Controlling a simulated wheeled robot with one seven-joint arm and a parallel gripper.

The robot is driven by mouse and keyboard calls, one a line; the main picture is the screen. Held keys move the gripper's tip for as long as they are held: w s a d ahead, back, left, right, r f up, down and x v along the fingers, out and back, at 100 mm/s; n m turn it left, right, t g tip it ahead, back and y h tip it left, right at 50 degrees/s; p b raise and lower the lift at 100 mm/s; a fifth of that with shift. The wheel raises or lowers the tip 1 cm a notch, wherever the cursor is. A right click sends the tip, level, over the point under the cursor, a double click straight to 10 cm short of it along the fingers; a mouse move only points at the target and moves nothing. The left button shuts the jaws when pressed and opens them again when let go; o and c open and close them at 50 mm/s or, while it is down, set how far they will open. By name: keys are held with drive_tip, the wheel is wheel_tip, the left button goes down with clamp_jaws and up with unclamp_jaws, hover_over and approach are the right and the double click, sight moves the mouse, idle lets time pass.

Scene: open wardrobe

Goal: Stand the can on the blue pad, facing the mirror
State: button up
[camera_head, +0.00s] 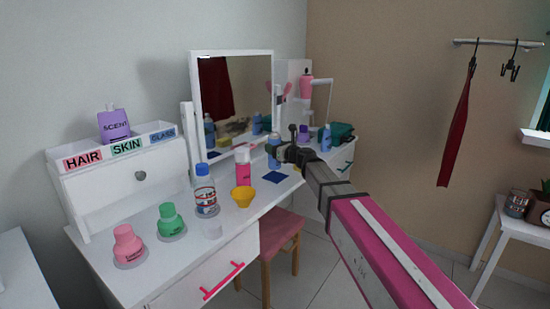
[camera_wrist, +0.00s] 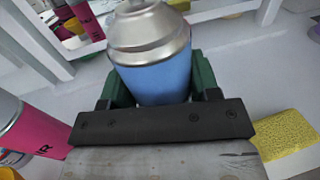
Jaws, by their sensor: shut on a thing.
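The blue can with a silver top (camera_wrist: 152,55) is between the green fingers of my gripper (camera_wrist: 153,88) in the wrist view. It looks roughly upright; the side towards the mirror is hidden. In the head view the can (camera_head: 272,151) is at the end of my arm, with my gripper (camera_head: 280,155) shut on it. The dark blue pad (camera_head: 277,178) lies bare on the white dressing table (camera_head: 222,230), nearer the front edge than the can. The mirror (camera_head: 236,100) stands at the table's back. I cannot tell whether the can touches the table.
A pink can (camera_head: 243,170) stands left of the pad, and it also shows in the wrist view (camera_wrist: 32,128). A yellow bowl (camera_head: 242,196) sits near the front edge. A yellow sponge (camera_wrist: 286,136) lies right of my gripper. A stool (camera_head: 278,235) stands below.

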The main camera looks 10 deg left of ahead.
drive_tip(key=shift+w+f, duration=0.25)
drive_tip(key=shift+w, duration=0.05)
drive_tip(key=shift+f, duration=1.9)
drive_tip(key=o, duration=1.1)
drive_tip(key=shift+f, duration=0.15)
drive_tip(key=shift+o, duration=0.2)
